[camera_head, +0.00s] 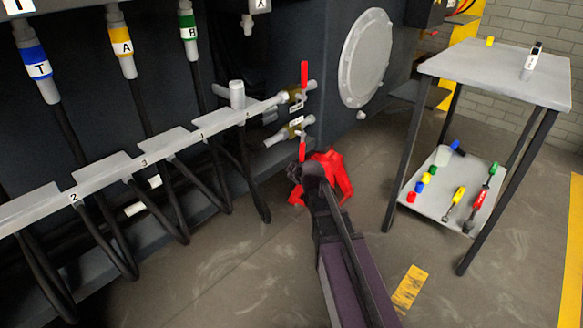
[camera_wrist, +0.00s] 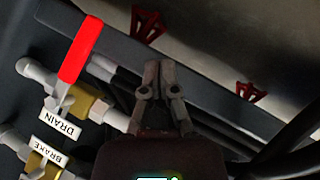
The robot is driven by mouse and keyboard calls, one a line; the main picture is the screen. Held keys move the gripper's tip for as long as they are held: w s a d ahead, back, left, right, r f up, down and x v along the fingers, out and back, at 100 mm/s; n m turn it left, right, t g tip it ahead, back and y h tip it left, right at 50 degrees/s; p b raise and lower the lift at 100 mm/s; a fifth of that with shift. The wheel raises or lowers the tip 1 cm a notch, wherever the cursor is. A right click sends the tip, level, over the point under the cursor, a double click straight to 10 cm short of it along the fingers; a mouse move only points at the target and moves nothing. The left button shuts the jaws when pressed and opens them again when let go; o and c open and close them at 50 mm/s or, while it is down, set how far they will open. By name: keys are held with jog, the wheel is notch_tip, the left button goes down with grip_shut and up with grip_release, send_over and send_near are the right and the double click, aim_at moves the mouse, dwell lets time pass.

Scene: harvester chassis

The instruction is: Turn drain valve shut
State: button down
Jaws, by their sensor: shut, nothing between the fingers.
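The drain valve (camera_wrist: 85,104) has a brass body, a label reading DRAIN upside down, and a red lever (camera_wrist: 80,50). The lever stands roughly across its pipe in the wrist view. In the head view the drain valve appears to be the lower one, its red lever (camera_head: 302,150) pointing down. My gripper (camera_wrist: 158,66) is shut and empty, its fingertips to the right of the lever and apart from it in the wrist picture. In the head view my arm's end hides my fingertips, just below the lever; I cannot judge the depth gap.
The brake valve (camera_wrist: 38,160) sits beside the drain valve; its red lever (camera_head: 304,75) points up in the head view. Black hoses (camera_head: 180,190) hang at left. A red object (camera_head: 342,172) shows behind my arm. A tool cart (camera_head: 495,70) stands right, with open floor between.

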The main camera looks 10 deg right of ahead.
jog(key=shift+s+a, duration=0.15)
jog(key=shift+s, duration=1.1)
jog(key=shift+s+a, duration=0.15)
jog(key=shift+s, duration=1.1)
jog(key=s+d+r+m+g+h+p, duration=0.1)
jog(key=s+r+m+g+p, duration=0.4)
jog(key=s+p, duration=0.45)
jog(key=s+d+r+m+g+h+p, duration=0.1)
jog(key=s+r+m+g+p, duration=0.4)
jog(key=s+p, duration=0.45)
notch_tip(320, 180, up, 38)
jog(key=s+p, duration=0.1)
jog(key=p, duration=3.5)
jog(key=shift+s+d+f, duration=0.15)
jog(key=shift+s+d, duration=0.05)
jog(key=shift+s, duration=0.2)
